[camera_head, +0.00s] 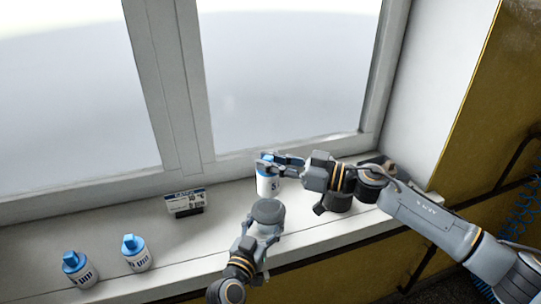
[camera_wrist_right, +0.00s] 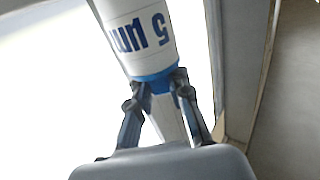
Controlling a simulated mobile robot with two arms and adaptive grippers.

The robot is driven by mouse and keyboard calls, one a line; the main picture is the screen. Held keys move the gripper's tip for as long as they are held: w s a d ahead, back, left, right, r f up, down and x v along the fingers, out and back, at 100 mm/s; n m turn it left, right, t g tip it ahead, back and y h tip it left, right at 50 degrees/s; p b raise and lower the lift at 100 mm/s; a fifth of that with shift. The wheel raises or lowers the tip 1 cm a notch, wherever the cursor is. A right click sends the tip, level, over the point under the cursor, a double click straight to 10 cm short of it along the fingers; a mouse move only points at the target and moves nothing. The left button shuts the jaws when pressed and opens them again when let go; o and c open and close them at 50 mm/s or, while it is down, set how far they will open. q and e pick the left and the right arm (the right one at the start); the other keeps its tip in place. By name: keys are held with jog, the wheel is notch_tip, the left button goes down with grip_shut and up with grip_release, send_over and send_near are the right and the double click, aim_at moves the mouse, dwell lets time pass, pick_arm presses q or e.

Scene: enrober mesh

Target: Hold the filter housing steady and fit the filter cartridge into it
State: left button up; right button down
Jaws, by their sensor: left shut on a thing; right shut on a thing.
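The filter cartridge (camera_head: 267,185) is white with a blue end and a "5" marking. My right gripper (camera_head: 268,163) is shut on its blue end. In the right wrist view the cartridge (camera_wrist_right: 140,35) shows "5 µm" upside down, and the fingers of my right gripper (camera_wrist_right: 158,90) clasp its blue end. A dark grey round filter housing (camera_head: 267,211) is in my left gripper (camera_head: 264,232), which is shut on it. The cartridge appears just behind the housing in the head view, apart from it. The inside of the housing cannot be made out.
Two more blue-capped white cartridges (camera_head: 77,268) (camera_head: 136,253) stand on the white window sill (camera_head: 215,232) at left. A small labelled card on a dark stand (camera_head: 185,202) is near the window. A dark object (camera_head: 333,203) sits partly hidden under my right arm.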

aim_at(271, 185)
jog(key=shift+m+t+h, duration=0.4)
jog(key=shift+m+t, duration=0.3)
jog(key=shift+t, duration=0.2)
jog(key=shift+f, duration=3.3)
jog(key=c, duration=1.1)
grip_release()
jog(key=shift+c, duration=0.2)
jog(key=shift+r, duration=3.5)
